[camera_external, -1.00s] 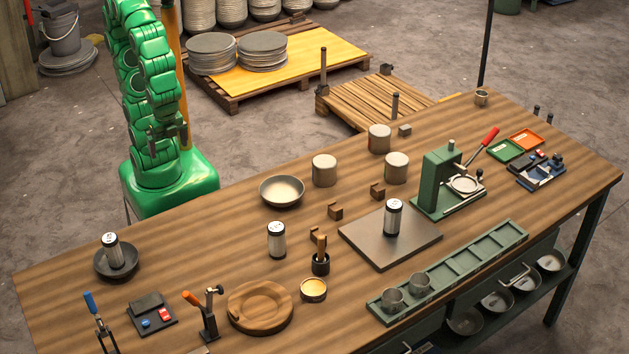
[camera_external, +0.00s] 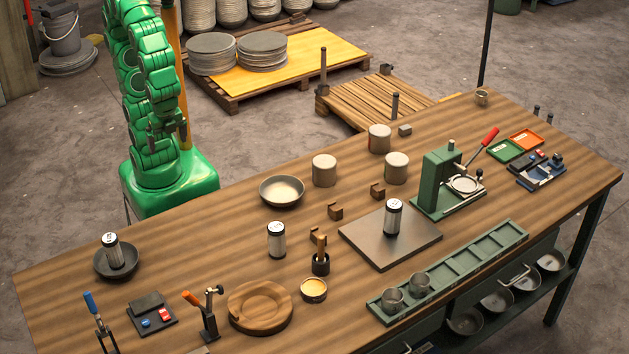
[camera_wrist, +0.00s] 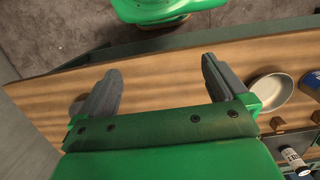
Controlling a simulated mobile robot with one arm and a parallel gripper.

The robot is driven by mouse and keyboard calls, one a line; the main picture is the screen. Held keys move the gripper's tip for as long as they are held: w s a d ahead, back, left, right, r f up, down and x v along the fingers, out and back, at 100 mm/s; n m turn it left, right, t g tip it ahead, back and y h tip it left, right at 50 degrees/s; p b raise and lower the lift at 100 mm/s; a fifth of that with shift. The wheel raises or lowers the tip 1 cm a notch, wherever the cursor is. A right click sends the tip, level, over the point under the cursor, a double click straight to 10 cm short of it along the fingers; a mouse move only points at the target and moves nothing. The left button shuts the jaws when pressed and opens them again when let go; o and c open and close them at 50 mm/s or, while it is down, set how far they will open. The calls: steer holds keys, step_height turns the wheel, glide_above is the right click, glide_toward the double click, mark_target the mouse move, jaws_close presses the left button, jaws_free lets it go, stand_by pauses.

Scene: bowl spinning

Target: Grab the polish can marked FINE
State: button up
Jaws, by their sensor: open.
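Three similar pale cans with dark ends stand upright on the bench. One can (camera_external: 112,252) stands in a dark bowl (camera_external: 103,272) at the left, one can (camera_external: 276,241) on bare wood near the middle, and one can (camera_external: 393,218) on a flat metal plate (camera_external: 362,243). Their lettering is too small to read, so I cannot tell which says FINE. A can (camera_wrist: 291,158) with unreadable lettering also shows at the lower right of the wrist view. My gripper (camera_wrist: 160,88) is open and empty, fingers wide apart. In the external view my gripper (camera_external: 166,130) hangs beyond the bench's far edge, away from the cans.
A shallow pale bowl (camera_external: 282,191) and several grey cylinders (camera_external: 324,171) stand behind the middle can. A green lever press (camera_external: 440,182) stands right.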

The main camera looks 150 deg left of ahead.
steer(key=w+a+r+n+t+y, duration=0.1)
steer(key=w+a+r+t+y, duration=0.35)
steer(key=a, duration=1.05)
steer(key=w+a+r+n+t+y, duration=0.15)
steer(key=w+a+r, duration=0.35)
steer(key=w+a, duration=0.75)
steer(key=w+a+r+n+t+y, duration=0.1)
steer(key=w+a+r+t+y, duration=0.35)
steer(key=a, duration=1.25)
steer(key=m+t+h, duration=0.4)
steer(key=t+h, duration=0.1)
steer(key=h, duration=0.6)
glide_above(319, 157)
steer(key=s, duration=0.4)
step_height(319, 157, down, 11)
step_height(319, 157, down, 16)
steer(key=shift+a+f, duration=0.15)
steer(key=shift+f, duration=0.05)
steer(key=shift+x, duration=3.85)
